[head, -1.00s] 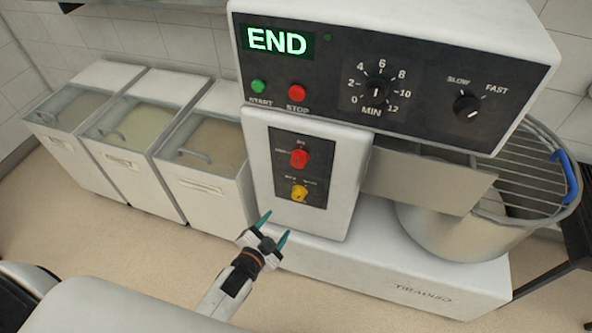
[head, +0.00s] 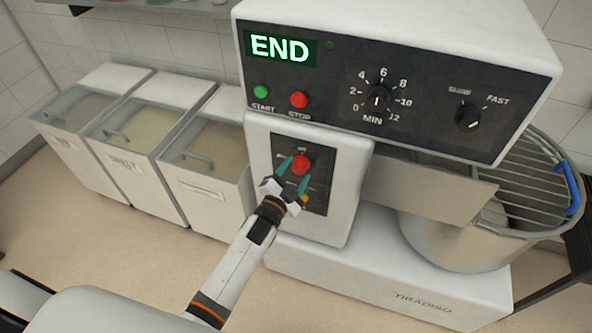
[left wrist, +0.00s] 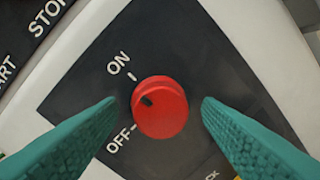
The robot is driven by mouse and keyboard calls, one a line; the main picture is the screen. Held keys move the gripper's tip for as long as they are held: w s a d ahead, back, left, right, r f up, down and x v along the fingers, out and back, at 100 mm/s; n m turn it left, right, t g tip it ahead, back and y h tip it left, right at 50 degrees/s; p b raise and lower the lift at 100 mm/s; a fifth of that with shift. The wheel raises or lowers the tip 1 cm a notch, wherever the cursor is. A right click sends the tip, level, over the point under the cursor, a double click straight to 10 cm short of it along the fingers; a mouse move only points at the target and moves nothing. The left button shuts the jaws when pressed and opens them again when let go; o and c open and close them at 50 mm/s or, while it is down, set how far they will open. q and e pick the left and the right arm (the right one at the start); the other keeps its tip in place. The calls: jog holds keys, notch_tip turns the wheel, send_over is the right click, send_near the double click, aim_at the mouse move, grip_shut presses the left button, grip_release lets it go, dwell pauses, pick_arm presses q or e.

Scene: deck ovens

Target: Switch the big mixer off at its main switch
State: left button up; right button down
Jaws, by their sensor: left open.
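The big mixer (head: 330,270) stands at the right with its display (head: 280,48) reading END. Its red main switch (head: 301,164) is a round knob on the dark lower panel. In the left wrist view the red knob (left wrist: 162,112) sits beside ON and OFF labels. Its dark mark points up-left, toward the ON side; the exact setting is hard to tell. My left gripper (head: 295,171) is open in front of the panel. In its wrist view the teal fingers (left wrist: 158,103) lie either side of the knob, with visible gaps. My right gripper is out of view.
A yellow knob (head: 304,199) below the switch is partly behind my gripper. Green START (head: 261,92) and red STOP (head: 298,99) buttons, a timer dial (head: 377,100) and a speed dial (head: 468,118) sit above. Lidded bins (head: 208,190) stand left; the wire-guarded bowl (head: 450,240) is right.

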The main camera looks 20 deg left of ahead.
pick_arm(q)
jog(key=shift+w, duration=0.4)
jog(key=shift+c, duration=0.3)
jog(key=c, duration=0.9)
